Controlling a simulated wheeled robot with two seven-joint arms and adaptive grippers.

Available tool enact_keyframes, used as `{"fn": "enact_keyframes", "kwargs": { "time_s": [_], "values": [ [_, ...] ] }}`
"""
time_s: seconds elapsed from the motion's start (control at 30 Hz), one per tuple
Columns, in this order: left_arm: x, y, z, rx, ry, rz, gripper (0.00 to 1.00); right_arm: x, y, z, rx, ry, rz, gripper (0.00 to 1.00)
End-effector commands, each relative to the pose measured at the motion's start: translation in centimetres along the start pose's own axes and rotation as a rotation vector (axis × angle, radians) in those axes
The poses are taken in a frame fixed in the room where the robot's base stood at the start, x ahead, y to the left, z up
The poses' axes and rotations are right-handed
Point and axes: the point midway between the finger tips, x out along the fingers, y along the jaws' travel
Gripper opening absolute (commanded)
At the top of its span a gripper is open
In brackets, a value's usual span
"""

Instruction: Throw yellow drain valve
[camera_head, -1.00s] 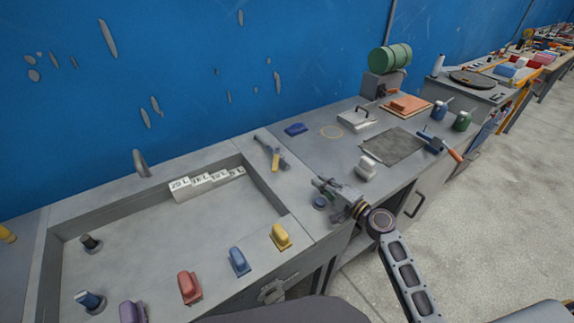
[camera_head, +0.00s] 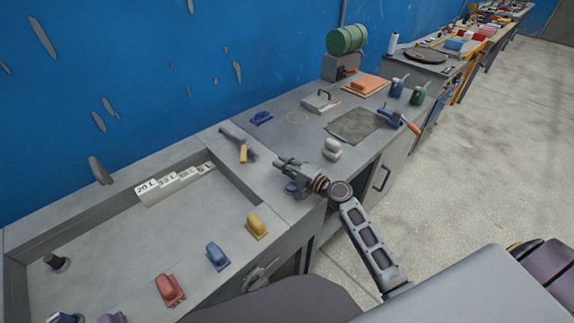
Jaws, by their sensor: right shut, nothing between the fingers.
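A yellow valve handle (camera_head: 257,226) sits on the sink's front rim, at the right end of a row with a blue handle (camera_head: 218,256), a red handle (camera_head: 170,290) and a purple one (camera_head: 112,318). My right gripper (camera_head: 281,164) is shut and empty. It is over the bench top to the right of the sink, behind and to the right of the yellow handle, and apart from it. My left gripper is out of view.
A grey tool with a yellow end (camera_head: 243,154) lies behind the gripper. A small blue round thing (camera_head: 291,187) is partly hidden below it. A whitish lump (camera_head: 332,149) and a dark mat (camera_head: 357,126) lie to the right.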

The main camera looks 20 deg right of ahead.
Motion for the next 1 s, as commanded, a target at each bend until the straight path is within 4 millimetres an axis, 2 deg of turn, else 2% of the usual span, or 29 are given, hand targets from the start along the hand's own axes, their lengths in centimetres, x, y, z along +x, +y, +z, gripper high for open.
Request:
{"fn": "enact_keyframes", "kwargs": {
  "time_s": [0.73, 1.0],
  "values": [
    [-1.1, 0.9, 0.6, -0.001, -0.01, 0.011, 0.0, 6.7, -0.1, 0.1, 0.0, 0.0, -0.001, 0.0],
    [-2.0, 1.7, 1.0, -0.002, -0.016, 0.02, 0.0, 8.7, -0.1, 2.2, 0.002, 0.0, 0.0, 0.0]
  ]
}}
